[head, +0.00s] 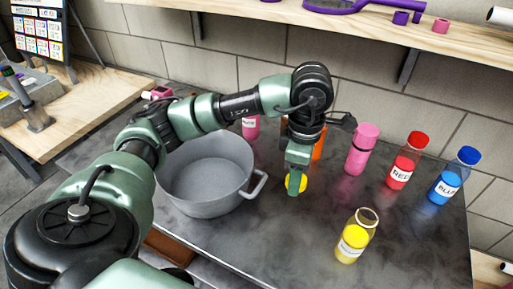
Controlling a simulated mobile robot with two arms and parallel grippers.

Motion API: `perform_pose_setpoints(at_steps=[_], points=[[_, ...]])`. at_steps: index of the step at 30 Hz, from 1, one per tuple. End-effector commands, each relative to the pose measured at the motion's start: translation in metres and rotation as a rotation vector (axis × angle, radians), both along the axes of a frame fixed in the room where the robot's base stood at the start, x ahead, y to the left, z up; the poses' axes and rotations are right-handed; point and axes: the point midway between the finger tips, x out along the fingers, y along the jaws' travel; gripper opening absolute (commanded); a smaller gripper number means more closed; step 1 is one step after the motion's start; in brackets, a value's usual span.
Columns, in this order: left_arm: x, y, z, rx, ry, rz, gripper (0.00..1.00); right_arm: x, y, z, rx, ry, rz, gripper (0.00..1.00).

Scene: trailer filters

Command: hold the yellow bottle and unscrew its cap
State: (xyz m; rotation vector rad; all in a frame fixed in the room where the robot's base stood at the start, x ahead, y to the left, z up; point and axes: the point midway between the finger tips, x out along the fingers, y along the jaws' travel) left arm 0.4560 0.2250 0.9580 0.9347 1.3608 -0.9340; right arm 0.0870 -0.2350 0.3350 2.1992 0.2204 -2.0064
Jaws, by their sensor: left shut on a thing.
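The yellow bottle (352,242) stands on the dark table near its front right. Its clear top shows no cap on it. My left gripper (296,184) points down, left of and behind the bottle, apart from it. It is shut on a round yellow cap (301,182), partly hidden by the fingers. I cannot tell whether the cap touches the table. My right gripper is not in view.
A large grey pot (207,205) stands left of my gripper. A pink bottle (361,150), red bottle (404,162) and blue bottle (454,176) stand behind the yellow bottle. An orange bottle (319,145) is partly hidden by my arm.

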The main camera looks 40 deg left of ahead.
Motion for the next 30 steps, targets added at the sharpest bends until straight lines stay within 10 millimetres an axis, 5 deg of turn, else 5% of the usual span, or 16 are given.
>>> perform_pose_setpoints(at_steps=[21,30], points=[[0.052,0.04,0.055,-0.012,-0.002,1.788,0.0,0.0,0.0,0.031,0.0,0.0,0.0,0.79],[0.066,0.056,0.071,-0.015,-0.002,2.42,0.0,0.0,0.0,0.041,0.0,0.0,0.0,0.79]])
